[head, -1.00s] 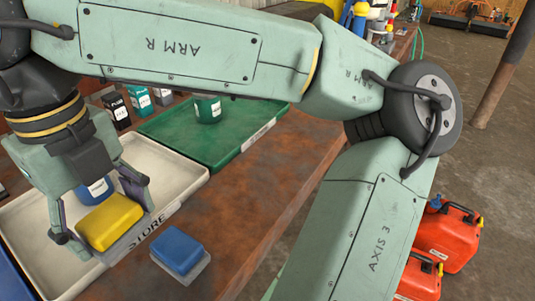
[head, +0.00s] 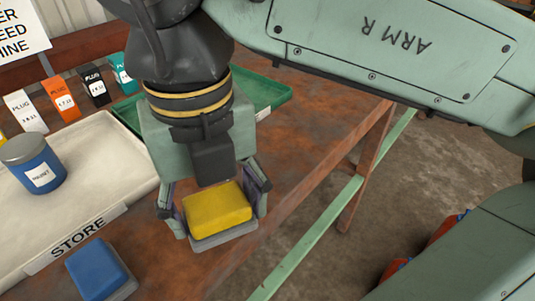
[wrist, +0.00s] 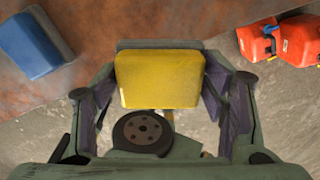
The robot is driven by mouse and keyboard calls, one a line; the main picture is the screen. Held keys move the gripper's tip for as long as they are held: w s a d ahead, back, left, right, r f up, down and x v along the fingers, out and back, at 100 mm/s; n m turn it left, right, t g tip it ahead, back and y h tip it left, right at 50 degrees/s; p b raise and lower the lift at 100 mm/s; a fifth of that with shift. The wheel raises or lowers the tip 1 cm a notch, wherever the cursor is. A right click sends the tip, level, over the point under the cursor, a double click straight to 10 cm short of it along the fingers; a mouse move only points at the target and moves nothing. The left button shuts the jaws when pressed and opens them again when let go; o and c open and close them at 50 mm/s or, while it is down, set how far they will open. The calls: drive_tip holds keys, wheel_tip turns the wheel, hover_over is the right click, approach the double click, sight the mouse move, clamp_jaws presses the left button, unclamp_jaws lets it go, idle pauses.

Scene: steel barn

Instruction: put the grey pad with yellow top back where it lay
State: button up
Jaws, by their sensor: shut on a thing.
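The grey pad with yellow top (head: 218,209) is between the fingers of my gripper (head: 215,213), near the front edge of the rusty table (head: 285,170). My gripper is shut on it, with a finger on each side. In the wrist view the pad (wrist: 159,79) fills the middle, yellow face toward the camera, and its far edge overlaps the table edge. Whether its underside touches the table cannot be told. A grey pad with blue top (head: 98,270) lies on the table to the left, and also shows in the wrist view (wrist: 32,44).
A white tray (head: 125,160) marked STORE holds a blue jar (head: 34,166). A green tray (head: 272,95) is behind my gripper. Coloured plug boxes (head: 60,97) stand at the back left. Red cans (wrist: 290,45) are on the floor beyond the table edge.

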drive_tip(key=w+d, duration=0.1)
drive_tip(key=w, duration=0.3)
drive_tip(key=w+d+p, duration=0.1)
drive_tip(key=w, duration=0.3)
drive_tip(key=w+d+f+p, duration=0.1)
drive_tip(key=w, duration=0.4)
drive_tip(key=shift+w+d+f, duration=0.1)
drive_tip(key=shift+d, duration=0.2)
drive_tip(key=f, duration=0.1)
drive_tip(key=w+f+p, duration=0.1)
drive_tip(key=f, duration=0.1)
drive_tip(key=shift+w+d+f, duration=0.15)
drive_tip(key=shift+d, duration=0.1)
drive_tip(key=shift+f, duration=0.2)
drive_tip(key=shift+f, duration=0.2)
drive_tip(key=o, duration=1.1)
drive_tip(key=shift+r, duration=0.1)
wheel_tip(320, 180, up, 12)
drive_tip(key=shift+r, duration=0.15)
